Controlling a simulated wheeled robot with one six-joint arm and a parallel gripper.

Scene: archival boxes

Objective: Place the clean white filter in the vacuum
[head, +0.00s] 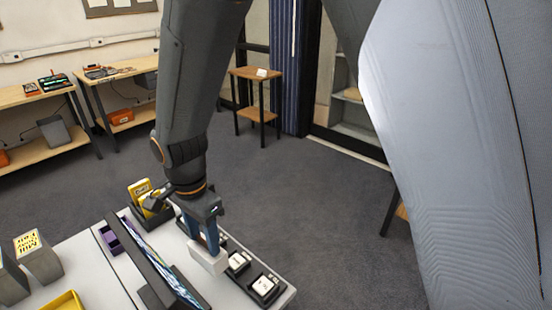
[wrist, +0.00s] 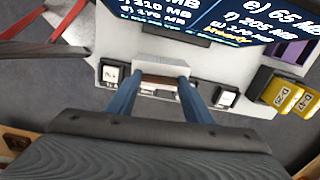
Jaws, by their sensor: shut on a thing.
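My gripper (head: 208,240) points down over the white table (head: 85,262), its two blue fingers shut on a white block (head: 208,260). In the wrist view, the block (wrist: 150,67) sits between the fingers, with a brown strip along its near side. It is low over a row of black holders; I cannot tell whether it touches one. One black holder with a white labelled piece (head: 238,262) stands beside it, and another (head: 265,287) is nearer the table's corner. I see nothing clearly recognisable as a vacuum, and cannot tell whether the block is a filter.
A monitor (wrist: 220,20) stands close beside the gripper. Yellow labelled boxes (head: 142,190) stand in a black holder, near a purple tray (head: 122,235). Grey boxes (head: 38,258) and a yellow tray (head: 62,304) are at left. Carpet (head: 300,200) beyond the table is clear.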

